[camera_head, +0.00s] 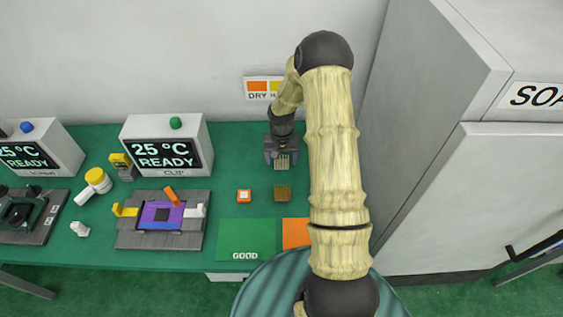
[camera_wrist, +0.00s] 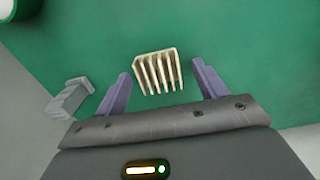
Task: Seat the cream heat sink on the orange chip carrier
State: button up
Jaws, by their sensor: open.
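A cream finned heat sink (camera_head: 282,163) is at my gripper (camera_head: 281,154), towards the back of the green bench. In the wrist view the cream heat sink (camera_wrist: 157,70) lies between and slightly beyond my two spread fingers, with a gap on each side. My gripper is open and holds nothing. The small orange chip carrier (camera_head: 244,196), with a pale patch on top, sits on the bench to the left and nearer the front.
A darker brown finned block (camera_head: 282,192) stands in front of my gripper. A green GOOD mat (camera_head: 246,240) and an orange mat (camera_head: 295,233), partly hidden by my arm, lie at the front. A lever fixture (camera_head: 128,239) is left; a tall grey cabinet (camera_head: 430,110) is right.

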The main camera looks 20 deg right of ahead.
aim_at(278, 161)
jog(key=c, duration=1.1)
jog(key=shift+w+r, duration=0.1)
jog(key=shift+r, duration=0.05)
notch_tip(278, 161, up, 18)
jog(key=shift+f+b, duration=0.1)
jog(key=shift+b, duration=0.55)
jog(key=shift+a+p, duration=0.1)
jog(key=shift+p, duration=0.2)
jog(key=s+a+f+n+p, duration=0.1)
jog(key=s+a+p, duration=0.1)
jog(key=p, duration=0.4)
jog(key=s+a+f+n+p, duration=0.2)
jog(key=a+p, duration=0.3)
jog(key=p, duration=0.1)
jog(key=s+a+f+n+p, duration=0.1)
jog(key=s+a+f+p, duration=0.1)
jog(key=p, duration=0.4)
jog(key=shift+a+n, duration=0.3)
jog(key=shift+a, duration=0.6)
